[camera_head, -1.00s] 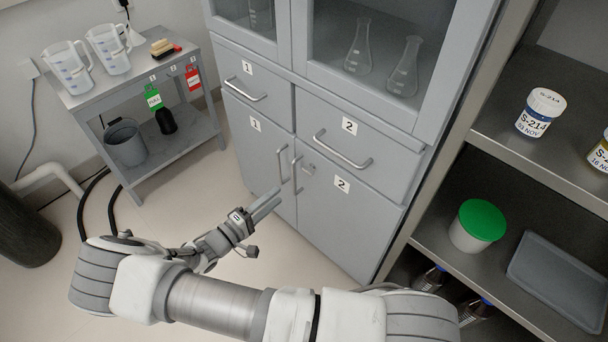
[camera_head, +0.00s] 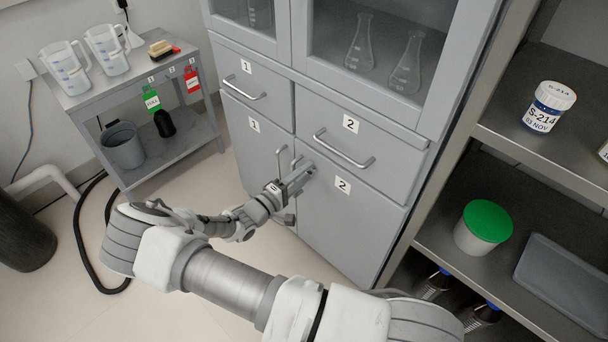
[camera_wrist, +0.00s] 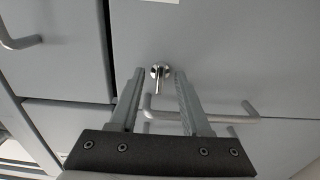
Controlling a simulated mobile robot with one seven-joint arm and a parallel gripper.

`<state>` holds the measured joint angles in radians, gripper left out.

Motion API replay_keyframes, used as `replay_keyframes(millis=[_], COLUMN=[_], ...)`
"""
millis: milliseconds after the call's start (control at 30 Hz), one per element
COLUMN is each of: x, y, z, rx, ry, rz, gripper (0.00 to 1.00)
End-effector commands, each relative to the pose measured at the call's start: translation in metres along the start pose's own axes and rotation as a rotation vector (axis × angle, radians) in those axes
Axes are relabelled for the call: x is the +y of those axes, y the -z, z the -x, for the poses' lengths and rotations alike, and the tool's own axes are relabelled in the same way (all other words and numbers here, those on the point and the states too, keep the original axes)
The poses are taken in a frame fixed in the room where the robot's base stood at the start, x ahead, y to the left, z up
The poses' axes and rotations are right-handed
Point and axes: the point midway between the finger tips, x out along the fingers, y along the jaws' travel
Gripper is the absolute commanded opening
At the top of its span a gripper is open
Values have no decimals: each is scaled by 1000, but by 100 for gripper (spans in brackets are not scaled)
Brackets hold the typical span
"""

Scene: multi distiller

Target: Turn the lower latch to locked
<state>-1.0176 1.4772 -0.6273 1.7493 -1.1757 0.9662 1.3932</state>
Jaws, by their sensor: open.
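The lower latch (camera_wrist: 160,72) is a small shiny metal knob with a short lever on the lower right cabinet door (camera_head: 345,225), the door marked 2. My gripper (camera_wrist: 160,75) is open, with one finger on each side of the latch in that view. I see no clear contact, and how far the fingertips are from the door is hard to tell. In the head view my gripper (camera_head: 304,172) is at the door's upper left and covers the latch.
The lower left door's handle (camera_head: 281,163) is close to the left of my gripper. Drawer handle 2 (camera_head: 343,150) juts out above it. A steel shelf with a green-lidded tub (camera_head: 478,228) stands at the right.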

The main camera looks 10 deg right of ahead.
Motion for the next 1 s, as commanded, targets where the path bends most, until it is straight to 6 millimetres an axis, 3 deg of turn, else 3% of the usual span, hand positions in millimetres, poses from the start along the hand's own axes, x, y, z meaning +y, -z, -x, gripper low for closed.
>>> replay_keyframes(millis=[33,200,300,733,1000], x=[0,0,0,1,2], y=[0,0,0,0,0], z=[0,0,0,0,0], rx=[0,0,0,0,-2], ry=[0,0,0,-1,-1], rz=[0,0,0,22,154], gripper=[44,13,0,0,0])
